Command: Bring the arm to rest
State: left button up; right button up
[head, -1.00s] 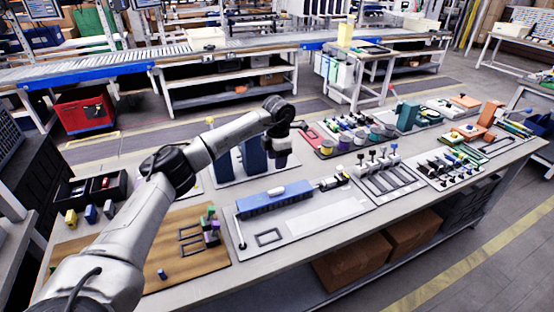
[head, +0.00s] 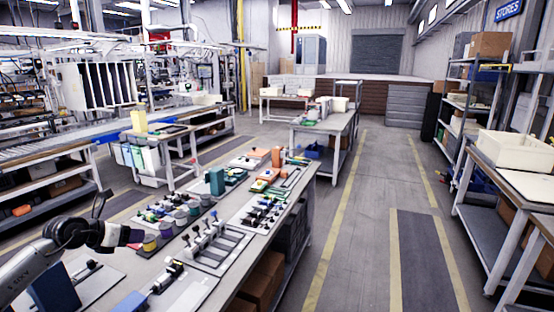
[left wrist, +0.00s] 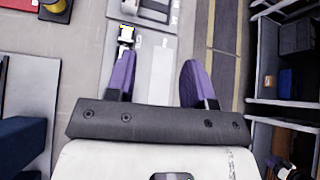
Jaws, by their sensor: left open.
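My left gripper (head: 130,237) shows at the lower left of the head view, above the workbench (head: 232,285), at the end of my left arm, which comes in from the left edge. In the left wrist view the two purple fingers of the left gripper (left wrist: 158,82) are spread apart with nothing between them. A black and white tool (left wrist: 126,36) lies on a light panel beyond the left finger; the gripper is apart from it. My right gripper is in neither view.
A dark blue block (head: 53,290) stands below the arm. The aisle (head: 365,220) right of the bench is clear.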

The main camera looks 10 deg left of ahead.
pick_arm(q)
jog(key=s+d+r+n+t+y, duration=0.25)
jog(key=r+n+t, duration=0.25)
jog(key=r+n, duration=0.3)
jog(key=s+d+r+n+t+y, duration=0.1)
jog(key=d+r+n+t+y, duration=0.4)
jog(key=r, duration=0.5)
jog(key=s+d+r+n+t+y, duration=0.1)
jog(key=d+r+n+t+y, duration=0.15)
jog(key=r+n+t, duration=0.45)
jog(key=s+d+f+n+g+h+p, duration=0.15)
jog(key=s+d+f+n+g, duration=0.35)
jog(key=f, duration=0.5)
jog(key=s+d+f+n+g+h, duration=0.25)
jog(key=s+d+f+g, duration=0.2)
jog(key=d+f, duration=0.4)
jog(key=s+d+f+n+g+h+p, duration=0.1)
jog(key=s+d+f+n+g, duration=0.4)
jog(key=f, duration=0.7)
jog(key=s+d+f+n+g+h+p, duration=0.3)
jog(key=s+f+g, duration=0.7)
jog(key=s+f, duration=1.35)
notch_tip(320, 180, up, 38)
jog(key=s+d+p, duration=0.1)
jog(key=p, duration=3.5)
jog(key=shift+d+r+m+y, duration=0.2)
jog(key=shift+m+y, duration=0.1)
jog(key=shift+m, duration=0.15)
